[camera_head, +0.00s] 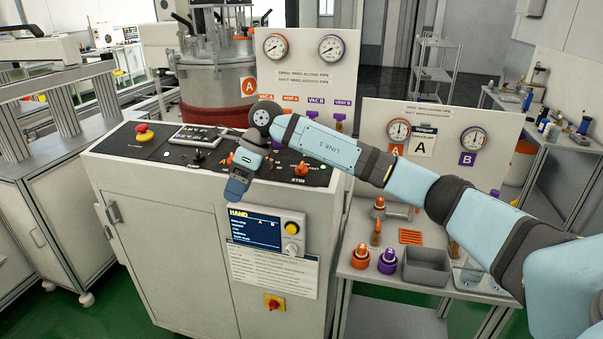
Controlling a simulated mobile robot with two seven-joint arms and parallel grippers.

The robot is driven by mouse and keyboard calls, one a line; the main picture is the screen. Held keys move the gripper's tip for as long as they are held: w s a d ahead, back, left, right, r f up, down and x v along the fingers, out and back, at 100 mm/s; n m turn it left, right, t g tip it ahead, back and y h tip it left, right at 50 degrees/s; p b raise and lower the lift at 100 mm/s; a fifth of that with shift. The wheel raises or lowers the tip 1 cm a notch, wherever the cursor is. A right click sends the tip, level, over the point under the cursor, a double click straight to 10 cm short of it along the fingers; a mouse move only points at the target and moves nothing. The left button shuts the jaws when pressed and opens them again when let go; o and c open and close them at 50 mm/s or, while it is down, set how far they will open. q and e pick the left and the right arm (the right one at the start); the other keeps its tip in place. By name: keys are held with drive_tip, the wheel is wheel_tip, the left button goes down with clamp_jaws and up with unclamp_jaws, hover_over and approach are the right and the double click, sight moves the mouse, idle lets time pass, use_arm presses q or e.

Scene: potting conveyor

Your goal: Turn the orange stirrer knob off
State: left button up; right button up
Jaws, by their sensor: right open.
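The orange stirrer knob (301,168) stands on the black top panel of the grey console (150,195), near its right front edge, above a label that reads "STIR". Its exact setting is too small to tell. My right arm comes in from the right and passes above and behind the knob. My right gripper (236,192) is open and points down at the console's front edge, to the left of the knob and apart from it. Nothing shows between its fingers. My left gripper is not in view.
A red emergency button (142,129) and a tilted display (196,137) are on the panel's left part. A screen (254,230) is on the console's front. A gauge board (306,75) stands behind. A side table to the right holds a grey bin (426,268).

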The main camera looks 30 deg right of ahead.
drive_tip(key=w+d+r+t+h+b, duration=0.1)
drive_tip(key=w+d+r+h, duration=0.1)
drive_tip(key=d+r+h, duration=0.6)
drive_tip(key=m+b, duration=0.1)
drive_tip(key=m, duration=0.1)
approach(302, 165)
drive_tip(key=shift+y, duration=0.3)
drive_tip(key=f, duration=0.2)
drive_tip(key=d+f, duration=0.1)
drive_tip(key=f, duration=0.5)
drive_tip(key=shift+w+d+f, duration=0.25)
drive_tip(key=shift+w+d, duration=0.05)
drive_tip(key=shift+w, duration=0.1)
drive_tip(key=shift+f, duration=0.35)
drive_tip(key=c, duration=0.9)
drive_tip(key=shift+c, duration=0.2)
